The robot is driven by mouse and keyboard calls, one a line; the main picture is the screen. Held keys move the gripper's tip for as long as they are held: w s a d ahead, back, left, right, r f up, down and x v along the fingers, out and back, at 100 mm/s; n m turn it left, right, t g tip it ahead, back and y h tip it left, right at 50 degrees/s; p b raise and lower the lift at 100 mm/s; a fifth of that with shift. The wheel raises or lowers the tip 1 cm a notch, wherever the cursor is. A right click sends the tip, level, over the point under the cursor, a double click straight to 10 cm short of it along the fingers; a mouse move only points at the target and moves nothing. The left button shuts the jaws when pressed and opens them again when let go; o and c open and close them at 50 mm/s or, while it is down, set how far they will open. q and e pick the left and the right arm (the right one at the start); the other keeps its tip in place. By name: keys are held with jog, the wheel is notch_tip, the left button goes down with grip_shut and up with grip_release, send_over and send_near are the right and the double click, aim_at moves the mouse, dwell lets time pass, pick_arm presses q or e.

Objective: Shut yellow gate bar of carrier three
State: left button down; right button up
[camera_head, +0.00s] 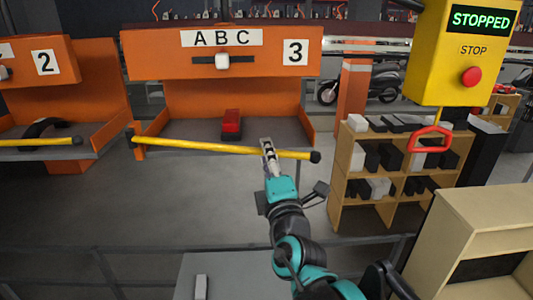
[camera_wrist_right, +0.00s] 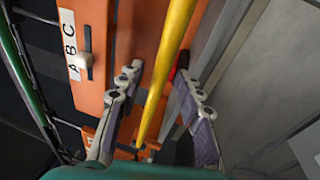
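Carrier three (camera_head: 180,65) is an orange bay with a "3" label and an "ABC" strip. Its yellow gate bar (camera_head: 200,146) spans the front, sloping slightly down to the right, with a black cap at its right end beside the right side wall. My right gripper (camera_head: 268,148) is at the bar's right half. In the right wrist view the bar (camera_wrist_right: 165,70) runs between the two fingers of the right gripper (camera_wrist_right: 160,95). The fingers stand apart with gaps beside the bar; whether they touch it is unclear. My left gripper is not in view.
A red block (camera_head: 231,122) sits on carrier three's floor behind the bar. Carrier two (camera_head: 85,80) stands at left with its own yellow bar. A yellow stop box (camera_head: 440,80) reads "STOPPED". Wooden shelves (camera_head: 345,180) stand at right. A grey rail crosses the front.

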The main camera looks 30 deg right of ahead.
jog(key=v, duration=0.6)
jog(key=shift+f, duration=0.1)
